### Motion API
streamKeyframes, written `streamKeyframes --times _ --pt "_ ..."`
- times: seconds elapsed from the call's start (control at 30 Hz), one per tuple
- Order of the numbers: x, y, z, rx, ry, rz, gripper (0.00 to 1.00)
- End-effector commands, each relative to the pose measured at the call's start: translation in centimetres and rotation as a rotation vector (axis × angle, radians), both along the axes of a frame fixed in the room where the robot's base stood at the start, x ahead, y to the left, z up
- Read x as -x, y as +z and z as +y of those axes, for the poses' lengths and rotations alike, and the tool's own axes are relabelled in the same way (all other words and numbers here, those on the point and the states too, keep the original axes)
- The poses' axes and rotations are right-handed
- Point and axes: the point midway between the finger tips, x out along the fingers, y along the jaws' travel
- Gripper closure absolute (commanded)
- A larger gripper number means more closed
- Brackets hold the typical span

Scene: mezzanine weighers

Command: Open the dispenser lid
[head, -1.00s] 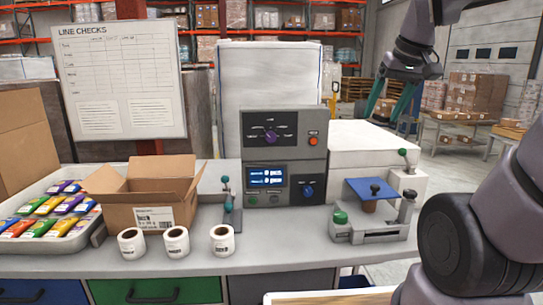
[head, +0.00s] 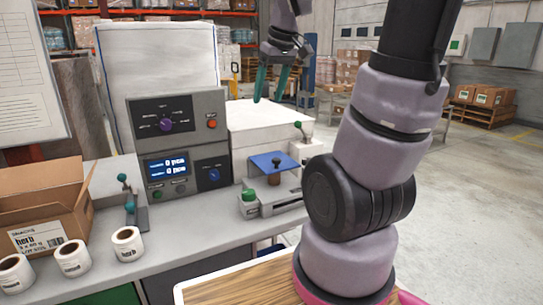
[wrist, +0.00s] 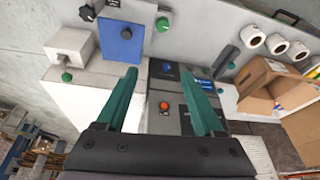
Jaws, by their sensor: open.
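No part is clearly marked as the dispenser lid. A white box (head: 262,125) stands right of the control panel, with a smaller block and green-knobbed lever (head: 300,128) at its right end. In the wrist view the white box (wrist: 88,105) lies below and left of my fingers, the lever's green knob (wrist: 67,77) at its edge. In front is a bench device with a blue plate (head: 272,160) under a black knob; the plate also shows in the wrist view (wrist: 120,40). My gripper (head: 270,92) is open and empty, above and apart from the white box.
The control panel (head: 178,145) with dials and a lit display stands left of the box. A small green-knobbed lever device (head: 129,200), label rolls (head: 127,243) and an open carton (head: 45,215) are further left. Open floor (head: 480,210) lies right.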

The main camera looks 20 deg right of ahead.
Motion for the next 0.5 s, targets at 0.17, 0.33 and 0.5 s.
streamKeyframes --times 0.17,0.33,0.5 --pt "-4.8 -5.0 -3.5 0.112 0.261 0.133 0.31" --pt "-7.6 -9.5 -6.4 0.173 0.483 0.235 0.31" --pt "-8.8 -12.0 -7.9 0.196 0.607 0.284 0.31"
